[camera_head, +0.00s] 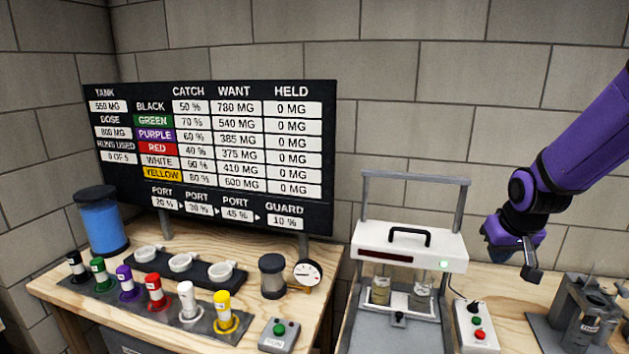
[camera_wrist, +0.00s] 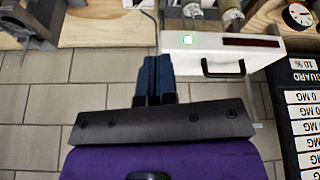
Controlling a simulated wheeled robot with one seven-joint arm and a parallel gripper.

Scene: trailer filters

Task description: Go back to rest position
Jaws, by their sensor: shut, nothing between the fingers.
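My gripper (camera_head: 528,262) hangs at the end of my purple arm on the right side of the head view, in the air right of the white machine. Its blue fingers are together and empty in the wrist view (camera_wrist: 154,80). The white machine (camera_head: 408,242) has a black handle, a dark display and a lit green light; it also shows in the wrist view (camera_wrist: 225,55). Two glass jars stand inside it. My gripper is apart from everything.
A board (camera_head: 215,150) lists filter values. Several coloured filters (camera_head: 155,292), a blue tank (camera_head: 101,220), a gauge (camera_head: 307,273) and a button box (camera_head: 279,334) sit on the left bench. A two-button box (camera_head: 476,327) and a grey fixture (camera_head: 575,315) stand at right. Air around my gripper is clear.

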